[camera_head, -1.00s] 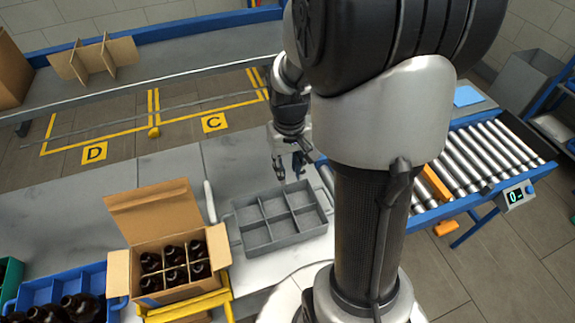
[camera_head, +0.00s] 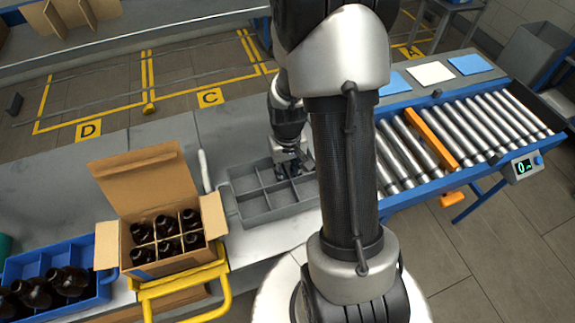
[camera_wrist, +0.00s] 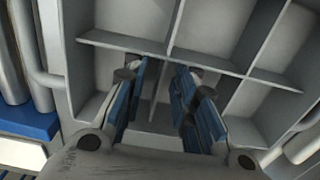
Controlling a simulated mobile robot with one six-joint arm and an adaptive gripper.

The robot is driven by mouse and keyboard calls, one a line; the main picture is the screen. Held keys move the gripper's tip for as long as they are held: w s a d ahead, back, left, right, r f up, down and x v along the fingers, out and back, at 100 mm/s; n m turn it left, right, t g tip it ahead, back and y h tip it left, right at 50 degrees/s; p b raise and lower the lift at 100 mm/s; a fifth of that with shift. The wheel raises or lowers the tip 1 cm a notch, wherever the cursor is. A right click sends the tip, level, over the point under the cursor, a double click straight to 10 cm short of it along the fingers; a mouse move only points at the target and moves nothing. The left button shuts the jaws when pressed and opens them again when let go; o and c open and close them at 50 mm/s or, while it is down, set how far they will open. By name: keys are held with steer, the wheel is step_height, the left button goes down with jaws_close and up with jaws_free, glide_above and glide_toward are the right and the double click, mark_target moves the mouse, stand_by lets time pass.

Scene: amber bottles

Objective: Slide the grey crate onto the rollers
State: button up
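The grey crate (camera_head: 283,211), with several empty compartments, sits on the table left of the roller conveyor (camera_head: 455,145). My arm hides its right end and the near left of the rollers. My gripper (camera_head: 289,170) points down at the crate's far right part, with its fingers low among the compartments. In the wrist view, my gripper (camera_wrist: 160,78) has its two blue-padded fingers apart, with a thin divider of the grey crate (camera_wrist: 120,42) running between them. I cannot tell whether either finger touches the divider.
An orange bar (camera_head: 431,138) lies across the rollers. A cardboard box (camera_head: 180,265) of amber bottles stands left of the crate on a yellow stand (camera_head: 223,277). A blue crate (camera_head: 103,291) with bottles is further left. The table behind the cardboard box is clear.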

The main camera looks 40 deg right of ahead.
steer(key=shift+f, duration=0.25)
steer(key=shift+c, duration=0.2)
jaws_close()
stand_by(0.4)
